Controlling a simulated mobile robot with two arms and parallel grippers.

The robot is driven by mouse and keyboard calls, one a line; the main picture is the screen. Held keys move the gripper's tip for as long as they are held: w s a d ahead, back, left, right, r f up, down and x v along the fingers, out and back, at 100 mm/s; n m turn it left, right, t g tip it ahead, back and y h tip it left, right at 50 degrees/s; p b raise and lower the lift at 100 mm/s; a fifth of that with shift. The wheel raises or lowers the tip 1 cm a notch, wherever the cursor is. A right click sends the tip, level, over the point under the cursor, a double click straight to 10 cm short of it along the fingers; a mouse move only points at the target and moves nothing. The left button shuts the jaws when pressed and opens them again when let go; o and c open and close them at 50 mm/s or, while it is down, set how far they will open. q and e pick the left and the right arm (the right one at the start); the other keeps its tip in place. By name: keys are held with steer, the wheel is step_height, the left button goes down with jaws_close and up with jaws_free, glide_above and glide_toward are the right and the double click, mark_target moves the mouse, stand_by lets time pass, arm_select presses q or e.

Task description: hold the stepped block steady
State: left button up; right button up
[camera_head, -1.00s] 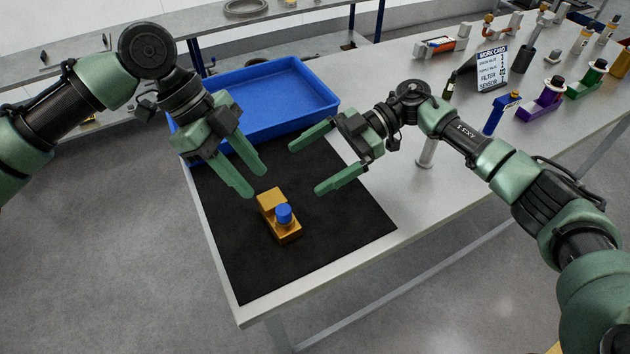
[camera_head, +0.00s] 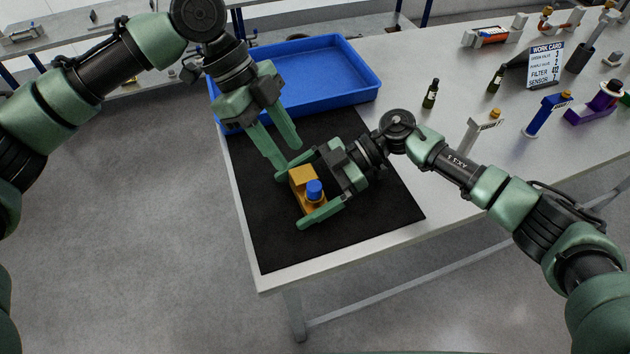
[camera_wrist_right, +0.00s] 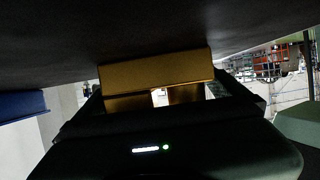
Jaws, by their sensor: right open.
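The stepped block (camera_head: 302,177) is orange-yellow with a blue round cap (camera_head: 315,188) on it. It lies on the black mat (camera_head: 370,220). My right gripper (camera_head: 293,201) is open low over the mat, one finger on either side of the block; I cannot tell whether either finger touches it. The block (camera_wrist_right: 155,70) also shows close ahead in the right wrist view, its lower part hidden by the gripper. My left gripper (camera_head: 288,157) is empty, its fingers parted, pointing down just behind the block.
A blue tray (camera_head: 372,82) stands at the mat's far edge. To the right are a dark bottle (camera_head: 430,95), a work card (camera_head: 545,62), a blue labelled part (camera_head: 540,118) and a purple part (camera_head: 592,108). The mat's front is clear up to the table edge.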

steer(key=shift+s+a+f, duration=0.1)
steer(key=shift+s+a, duration=0.05)
steer(key=shift+a, duration=0.15)
steer(key=c, duration=1.3)
arm_select(q)
steer(key=shift+o, duration=1.2)
arm_select(e)
steer(key=shift+c, duration=1.1)
arm_select(q)
steer(key=shift+o, duration=0.5)
steer(key=shift+s+d+r, duration=0.15)
steer(key=shift+d+r, duration=0.1)
steer(key=shift+d, duration=0.1)
steer(key=n+t+y, duration=0.3)
steer(key=n+y, duration=0.2)
steer(key=n, duration=0.2)
glide_toward(315, 185)
steer(key=shift+n, duration=0.3)
step_height(315, 185, down, 9)
